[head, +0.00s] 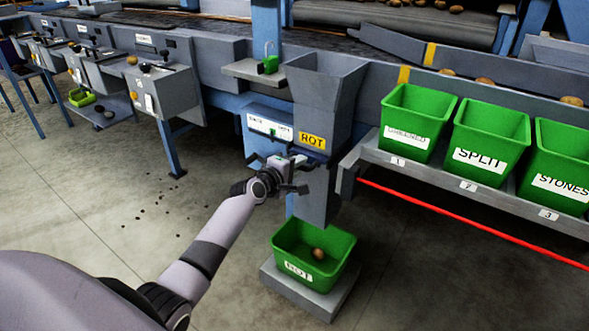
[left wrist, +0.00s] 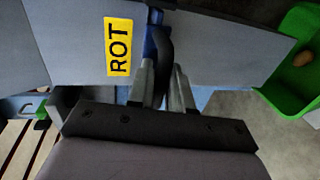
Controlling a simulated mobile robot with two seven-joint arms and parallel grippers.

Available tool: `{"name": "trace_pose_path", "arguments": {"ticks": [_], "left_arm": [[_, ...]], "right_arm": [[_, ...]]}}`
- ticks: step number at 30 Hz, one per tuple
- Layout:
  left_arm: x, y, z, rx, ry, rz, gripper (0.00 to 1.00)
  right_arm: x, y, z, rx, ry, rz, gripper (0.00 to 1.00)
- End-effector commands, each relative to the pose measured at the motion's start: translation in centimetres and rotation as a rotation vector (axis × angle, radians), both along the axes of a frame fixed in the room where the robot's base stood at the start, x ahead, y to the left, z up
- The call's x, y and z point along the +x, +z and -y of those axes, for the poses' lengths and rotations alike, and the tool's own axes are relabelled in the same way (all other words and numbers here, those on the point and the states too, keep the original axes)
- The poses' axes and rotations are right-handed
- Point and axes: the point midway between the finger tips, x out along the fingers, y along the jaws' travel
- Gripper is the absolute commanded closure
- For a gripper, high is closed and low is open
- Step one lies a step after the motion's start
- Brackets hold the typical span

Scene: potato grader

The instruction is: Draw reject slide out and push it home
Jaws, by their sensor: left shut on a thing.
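My left gripper (head: 290,168) is at the front of the grey chute that bears a yellow ROT label (head: 312,141). In the left wrist view, the fingers (left wrist: 163,75) are shut on a dark curved handle (left wrist: 164,48) of the reject slide, beside the ROT label (left wrist: 119,47). The gripper covers most of the slide in the head view, so how far it is drawn out cannot be told. The chute (head: 324,90) runs down above a green ROT bin (head: 338,255) with a potato (head: 318,254) in it. My right gripper is not in view.
A shelf with green bins marked SPLIT (head: 490,130) and STONES (head: 560,160) stands to the right, with a red line (head: 470,228) below it. Grey boxes (head: 172,92) line the left. The floor (head: 110,200) at left is mostly clear, with small dark bits.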

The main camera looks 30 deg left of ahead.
Motion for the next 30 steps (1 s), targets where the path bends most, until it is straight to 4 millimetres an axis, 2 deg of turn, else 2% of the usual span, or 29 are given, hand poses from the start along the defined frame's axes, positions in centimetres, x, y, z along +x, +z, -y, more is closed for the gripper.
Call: {"name": "trace_pose_path", "arguments": {"ticks": [4, 5, 6, 17, 20, 30], "left_arm": [[0.2, 0.5, -0.1, 0.001, 0.004, 0.01, 1.0], [0.2, 0.5, -0.1, 0.001, 0.004, 0.01, 0.77], [0.2, 0.5, -0.1, 0.001, 0.004, 0.011, 0.64], [-0.1, 0.4, -0.1, 0.0, 0.002, 0.006, 0.64], [-0.8, 0.6, -0.1, 0.0, 0.002, 0.006, 0.64], [-5.1, 1.6, -0.5, 0.001, 0.002, 0.006, 0.64]], "right_arm": [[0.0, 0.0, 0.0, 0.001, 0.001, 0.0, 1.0], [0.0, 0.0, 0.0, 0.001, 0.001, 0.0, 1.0], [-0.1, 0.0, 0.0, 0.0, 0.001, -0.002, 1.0], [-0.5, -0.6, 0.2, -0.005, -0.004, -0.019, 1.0], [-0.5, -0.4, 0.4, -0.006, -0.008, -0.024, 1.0], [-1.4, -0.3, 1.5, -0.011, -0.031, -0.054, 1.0]]}}
